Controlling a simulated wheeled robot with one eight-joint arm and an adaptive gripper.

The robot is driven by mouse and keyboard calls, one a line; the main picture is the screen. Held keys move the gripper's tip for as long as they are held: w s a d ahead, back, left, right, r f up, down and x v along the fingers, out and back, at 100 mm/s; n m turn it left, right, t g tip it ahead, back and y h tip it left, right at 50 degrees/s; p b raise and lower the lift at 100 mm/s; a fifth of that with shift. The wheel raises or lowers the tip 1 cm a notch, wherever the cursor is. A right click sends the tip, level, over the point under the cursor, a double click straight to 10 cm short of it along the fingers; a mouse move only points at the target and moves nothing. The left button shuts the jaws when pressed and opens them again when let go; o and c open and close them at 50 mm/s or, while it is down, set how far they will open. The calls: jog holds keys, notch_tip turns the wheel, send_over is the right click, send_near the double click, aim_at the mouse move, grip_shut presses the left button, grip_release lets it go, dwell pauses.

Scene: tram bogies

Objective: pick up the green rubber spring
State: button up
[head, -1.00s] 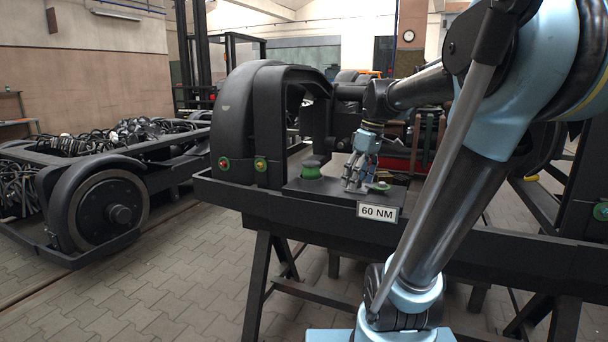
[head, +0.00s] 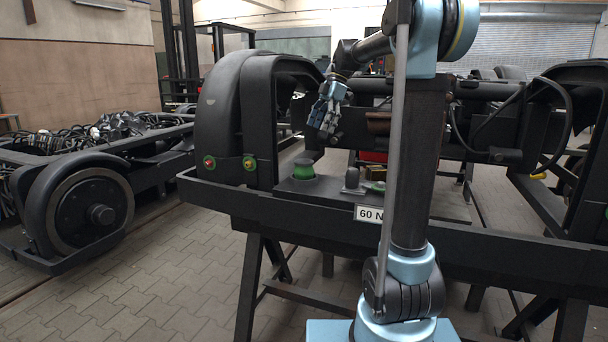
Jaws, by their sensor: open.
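The green rubber spring (head: 303,170) appears to be the squat green piece with a dark top, standing upright on a dark plate (head: 325,192) on the bogie frame. A flat green piece (head: 375,187) lies farther right on the same plate. My gripper (head: 323,128) is open and empty. It hangs above the plate, up and slightly right of the spring in the picture, and apart from it. The spring is not covered by my arm.
A small grey cone-shaped piece (head: 352,181) stands between the two green pieces. A sign reading 60 N (head: 368,213), partly hidden by my arm, is on the frame's front. A black curved fender (head: 222,120) rises left of the spring. Another bogie (head: 90,195) stands at left.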

aim_at(306, 161)
jog(key=x, duration=1)
jog(key=shift+a, duration=0.15)
jog(key=shift+x, duration=3.2)
jog(key=shift+w, duration=0.15)
jog(key=c, duration=1.5)
jog(key=shift+o, duration=0.2)
